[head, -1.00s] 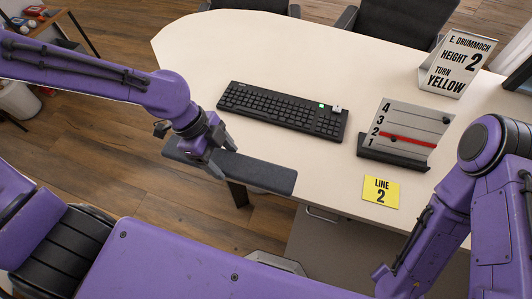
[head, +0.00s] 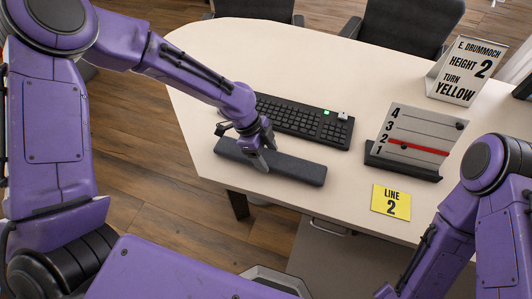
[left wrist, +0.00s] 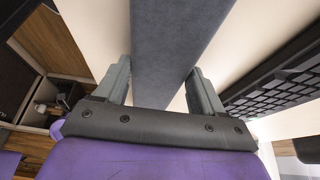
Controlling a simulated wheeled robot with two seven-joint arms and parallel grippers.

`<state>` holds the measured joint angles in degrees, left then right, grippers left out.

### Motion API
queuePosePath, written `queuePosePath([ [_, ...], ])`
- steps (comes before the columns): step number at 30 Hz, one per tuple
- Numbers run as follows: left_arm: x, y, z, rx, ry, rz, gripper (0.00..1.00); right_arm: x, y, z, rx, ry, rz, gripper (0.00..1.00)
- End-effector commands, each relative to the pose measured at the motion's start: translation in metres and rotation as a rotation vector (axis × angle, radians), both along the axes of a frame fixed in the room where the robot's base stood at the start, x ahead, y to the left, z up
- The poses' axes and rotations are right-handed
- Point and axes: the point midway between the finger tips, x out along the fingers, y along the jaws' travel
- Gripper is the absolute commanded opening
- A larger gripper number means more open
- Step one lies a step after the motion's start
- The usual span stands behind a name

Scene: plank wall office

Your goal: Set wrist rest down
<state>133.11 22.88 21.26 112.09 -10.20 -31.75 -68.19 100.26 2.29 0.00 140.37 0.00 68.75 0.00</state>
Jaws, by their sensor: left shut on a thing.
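The wrist rest (head: 298,170) is a long dark grey padded bar. In the head view it lies over the desk near the front edge, in front of the keyboard (head: 300,120) and roughly parallel to it. My left gripper (head: 262,160) is shut on it near its middle. In the left wrist view the wrist rest (left wrist: 172,45) runs between the two fingers (left wrist: 160,85), and the keyboard (left wrist: 280,80) is to the right. I cannot tell whether the bar touches the desk. My right arm is at the right, but its gripper is out of view.
The cream desk (head: 230,60) has a yellow "LINE 2" card (head: 391,202) at the front. A height gauge marked 1 to 4 (head: 410,143) and a sign (head: 463,70) reading "HEIGHT 2, TURN YELLOW" stand to the right. Two dark chairs (head: 400,22) are behind the desk.

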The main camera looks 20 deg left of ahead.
Motion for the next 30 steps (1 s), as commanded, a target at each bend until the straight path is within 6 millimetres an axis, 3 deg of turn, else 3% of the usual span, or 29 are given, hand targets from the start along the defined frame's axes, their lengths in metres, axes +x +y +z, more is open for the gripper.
queuePosePath([
  [11,0.0,0.0,-0.007,0.0,-0.001,-0.001,0.31,0.0,0.0,-0.001,0.0,0.0,0.0,0.43],
  [12,0.0,0.0,-0.006,0.0,-0.001,-0.001,0.82,0.0,0.0,0.0,0.0,0.0,0.0,0.43],
  [13,0.0,0.0,-0.006,0.0,-0.001,-0.001,0.91,0.0,0.0,0.0,0.0,0.0,0.0,0.43],
  [14,0.0,0.0,-0.006,0.0,-0.001,-0.001,0.94,0.0,0.0,0.0,0.0,0.0,0.0,0.43],
  [24,0.001,0.002,0.001,0.0,-0.003,0.001,0.94,0.0,0.0,0.001,0.0,0.0,0.0,0.43],
  [30,0.002,0.019,0.043,-0.002,-0.008,0.002,0.94,0.0,0.0,0.001,0.0,0.0,0.0,0.43],
])
